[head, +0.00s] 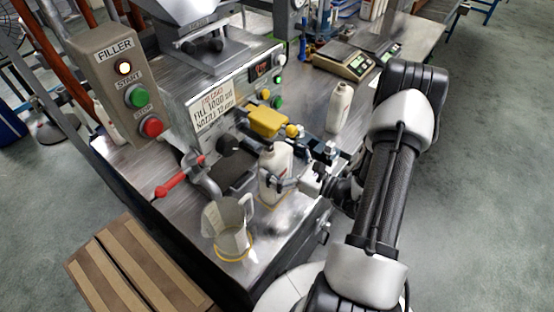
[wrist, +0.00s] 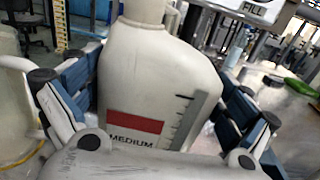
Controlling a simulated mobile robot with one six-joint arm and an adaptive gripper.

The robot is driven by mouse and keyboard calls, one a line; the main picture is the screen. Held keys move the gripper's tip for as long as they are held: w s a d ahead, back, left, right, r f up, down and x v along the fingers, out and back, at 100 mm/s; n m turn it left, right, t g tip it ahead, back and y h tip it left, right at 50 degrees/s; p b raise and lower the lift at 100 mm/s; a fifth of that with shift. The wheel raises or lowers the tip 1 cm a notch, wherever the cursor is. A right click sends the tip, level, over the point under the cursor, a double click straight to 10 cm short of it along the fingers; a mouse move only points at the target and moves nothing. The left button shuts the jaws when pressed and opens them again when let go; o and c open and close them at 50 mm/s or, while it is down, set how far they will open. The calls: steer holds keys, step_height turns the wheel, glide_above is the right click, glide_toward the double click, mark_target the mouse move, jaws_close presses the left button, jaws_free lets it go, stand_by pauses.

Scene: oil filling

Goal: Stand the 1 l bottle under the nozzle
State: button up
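A cream white bottle (head: 276,168) with a red label stands upright near the front edge of the steel bench, just right of the nozzle area. In the wrist view the bottle (wrist: 160,70) fills the middle, its label reading MEDIUM with a level scale beside it. My gripper (head: 279,184) reaches it from the right; its blue pads lie against both sides of the bottle, shut on it. I cannot tell whether its base touches the bench. The nozzle (head: 226,146) points from the filler's front, left of the bottle, over a dark plate (head: 238,176).
A clear jug (head: 229,222) stands on a yellow ring at the bench's front left. A second white bottle (head: 340,108) stands behind right. A red lever (head: 178,179) sticks out left. The filler button box (head: 124,85) and scales (head: 342,62) are farther back.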

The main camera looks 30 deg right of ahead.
stand_by(0.3)
steer(key=v, duration=1.2)
